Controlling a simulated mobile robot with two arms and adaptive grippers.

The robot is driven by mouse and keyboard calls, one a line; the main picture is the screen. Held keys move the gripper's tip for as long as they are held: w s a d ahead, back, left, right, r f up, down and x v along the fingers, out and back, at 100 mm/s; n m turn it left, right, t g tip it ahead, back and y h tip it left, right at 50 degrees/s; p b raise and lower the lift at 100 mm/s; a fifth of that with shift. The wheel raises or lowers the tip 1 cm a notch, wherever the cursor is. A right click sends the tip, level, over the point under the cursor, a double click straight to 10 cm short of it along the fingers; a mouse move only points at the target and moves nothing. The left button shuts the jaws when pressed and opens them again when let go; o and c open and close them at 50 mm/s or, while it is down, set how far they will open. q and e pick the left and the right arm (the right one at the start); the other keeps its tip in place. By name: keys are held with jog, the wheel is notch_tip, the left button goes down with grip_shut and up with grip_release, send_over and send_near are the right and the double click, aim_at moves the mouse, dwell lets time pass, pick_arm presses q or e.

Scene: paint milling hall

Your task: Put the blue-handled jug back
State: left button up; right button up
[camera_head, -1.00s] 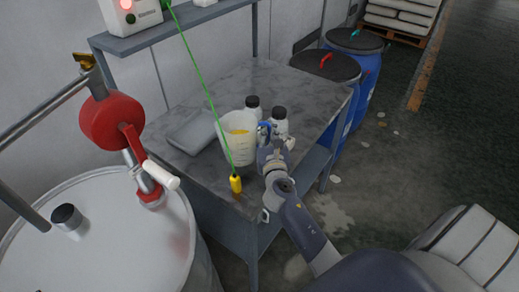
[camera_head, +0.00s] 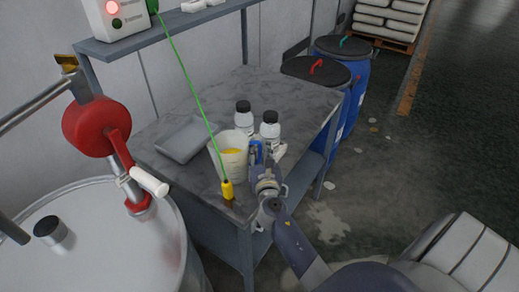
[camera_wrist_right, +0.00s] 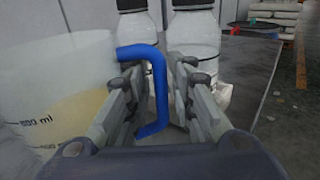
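The blue-handled jug (camera_head: 230,164) is a translucent beaker with yellow liquid, upright at the near part of the grey table (camera_head: 296,100). I cannot tell whether its base touches the tabletop. My right gripper (camera_head: 260,160) is at its right side. Contact on the right finger is hard to see. My left gripper is out of view.
Two white, black-capped bottles (camera_head: 243,120) (camera_head: 270,133) stand just behind the jug. A grey tray (camera_head: 187,138) lies to its left. A drum (camera_head: 110,235) with a red pump stands at the left.

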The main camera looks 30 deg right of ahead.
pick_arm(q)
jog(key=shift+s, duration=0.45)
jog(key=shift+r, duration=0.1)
pick_arm(e)
jog(key=shift+r, duration=0.15)
jog(key=b+v, duration=0.1)
jog(key=v, duration=1)
jog(key=shift+s+b, duration=0.1)
jog(key=shift+b, duration=0.25)
jog(key=shift+s+a, duration=0.25)
jog(key=shift+s, duration=0.15)
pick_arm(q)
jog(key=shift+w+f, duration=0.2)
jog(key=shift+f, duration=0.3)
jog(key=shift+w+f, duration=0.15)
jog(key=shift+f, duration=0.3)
